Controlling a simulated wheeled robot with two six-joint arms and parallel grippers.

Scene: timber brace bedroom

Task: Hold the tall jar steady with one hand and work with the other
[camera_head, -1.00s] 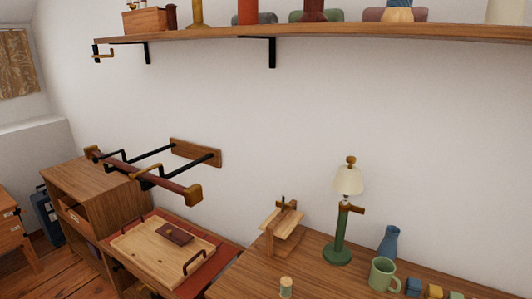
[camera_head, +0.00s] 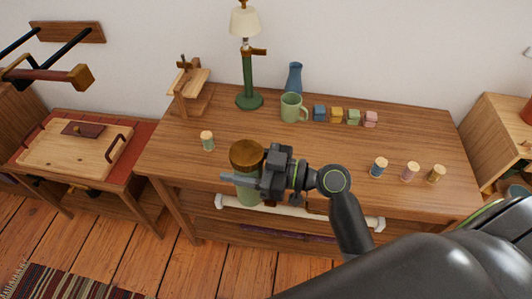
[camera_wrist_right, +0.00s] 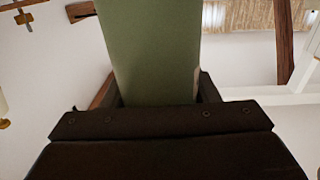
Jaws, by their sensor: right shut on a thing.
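The tall jar has a green body (camera_head: 247,196) and a round brown wooden lid (camera_head: 247,153). It appears upright at the front edge of the wooden table (camera_head: 320,160); I cannot tell whether its base rests on anything. My right gripper (camera_head: 246,180) reaches in from the right and is shut around the jar's body, below the lid. In the right wrist view the green jar body (camera_wrist_right: 150,50) fills the space between the dark fingers. The lid is not identifiable there. My left gripper does not show.
A green lamp (camera_head: 248,85), blue vase (camera_head: 294,78), green mug (camera_head: 292,107) and several small coloured blocks (camera_head: 336,115) stand at the table's back. A spool (camera_head: 207,140) is left of the jar; three spools (camera_head: 410,171) stand right. The table middle is mostly clear.

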